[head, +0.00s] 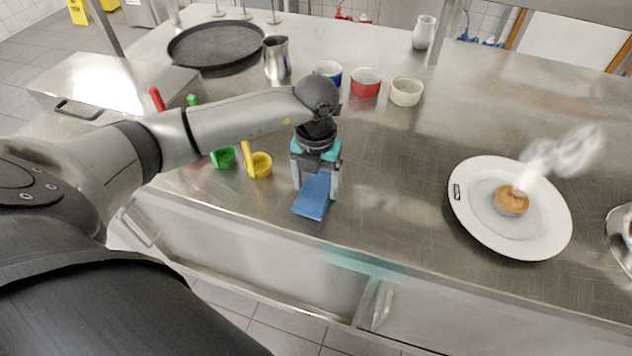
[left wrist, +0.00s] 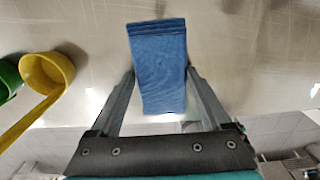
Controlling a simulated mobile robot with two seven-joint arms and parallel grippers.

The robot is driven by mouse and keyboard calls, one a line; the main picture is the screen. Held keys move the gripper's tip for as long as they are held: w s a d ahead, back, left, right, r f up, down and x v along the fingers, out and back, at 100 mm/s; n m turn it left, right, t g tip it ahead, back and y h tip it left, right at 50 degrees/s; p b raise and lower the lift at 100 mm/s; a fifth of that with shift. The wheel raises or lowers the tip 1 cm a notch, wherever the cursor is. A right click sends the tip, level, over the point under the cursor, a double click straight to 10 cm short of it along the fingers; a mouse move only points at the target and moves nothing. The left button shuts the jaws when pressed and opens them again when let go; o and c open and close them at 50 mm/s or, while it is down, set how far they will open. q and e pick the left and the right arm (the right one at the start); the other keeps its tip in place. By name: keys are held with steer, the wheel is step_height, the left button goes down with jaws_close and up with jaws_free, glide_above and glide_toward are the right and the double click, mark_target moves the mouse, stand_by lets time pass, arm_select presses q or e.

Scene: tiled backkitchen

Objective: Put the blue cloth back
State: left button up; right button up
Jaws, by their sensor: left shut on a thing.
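The blue cloth (head: 312,197) is a folded strip near the front edge of the steel counter (head: 400,185). My left gripper (head: 316,188) points down over it, with one finger on each side, shut on it. In the left wrist view the cloth (left wrist: 158,60) lies between the two fingers (left wrist: 160,76) and sticks out past their tips. I cannot tell whether the cloth touches the counter. My right gripper is not in view.
Yellow (head: 258,165) and green (head: 223,157) scoops lie left of the gripper. Blue (head: 328,72), red (head: 366,83) and cream (head: 405,92) bowls stand behind it. A white plate (head: 470,222) with a steaming pastry (head: 512,201) is at right. The counter between is clear.

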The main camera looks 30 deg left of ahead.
mark_target(316, 188)
arm_select(q)
steer(key=shift+f, duration=0.15)
steer(key=o, duration=1)
step_height(316, 188, up, 12)
steer(key=shift+r+p, duration=0.25)
steer(key=shift+p, duration=0.2)
